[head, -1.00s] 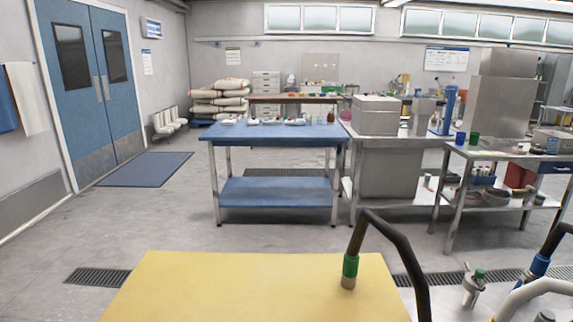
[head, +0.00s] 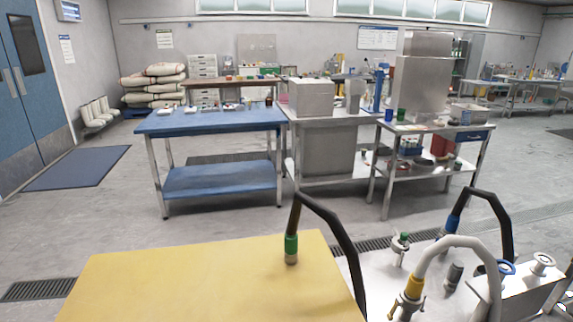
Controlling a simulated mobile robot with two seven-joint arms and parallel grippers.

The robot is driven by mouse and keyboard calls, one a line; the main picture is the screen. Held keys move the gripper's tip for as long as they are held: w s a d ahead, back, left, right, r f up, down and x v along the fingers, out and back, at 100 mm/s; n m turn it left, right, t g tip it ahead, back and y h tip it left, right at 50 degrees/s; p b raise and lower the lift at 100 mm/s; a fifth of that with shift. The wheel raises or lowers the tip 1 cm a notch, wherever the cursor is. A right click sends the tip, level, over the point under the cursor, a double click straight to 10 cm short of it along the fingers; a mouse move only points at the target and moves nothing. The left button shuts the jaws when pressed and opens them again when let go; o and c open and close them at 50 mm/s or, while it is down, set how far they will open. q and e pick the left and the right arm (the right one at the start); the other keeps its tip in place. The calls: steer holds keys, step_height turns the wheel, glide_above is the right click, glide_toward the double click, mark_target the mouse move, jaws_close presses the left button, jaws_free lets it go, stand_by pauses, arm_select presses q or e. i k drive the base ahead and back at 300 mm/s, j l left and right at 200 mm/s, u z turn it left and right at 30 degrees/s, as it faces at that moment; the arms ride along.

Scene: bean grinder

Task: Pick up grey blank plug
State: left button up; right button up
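A small dark grey cylindrical piece (head: 453,275) stands on a pale metal top (head: 376,285) at the lower right of the head view. It may be the grey blank plug, but it is too small to be sure. The white hose (head: 452,241) with a yellow collar arches close by on its left. Neither of my grippers is in view.
A yellow panel (head: 180,280) fills the lower left foreground. Black hoses with a green collar (head: 291,244) and a blue collar (head: 451,226) rise nearby. A blue table (head: 215,122) and a steel bench (head: 440,125) stand beyond open grey floor.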

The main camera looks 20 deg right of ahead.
mark_target(456, 270)
steer(key=z, duration=1.9)
steer(key=i+l+u, duration=0.1)
steer(key=l+u, duration=0.35)
steer(key=i+l+u, duration=0.1)
steer(key=l+u, duration=0.6)
steer(key=u, duration=0.15)
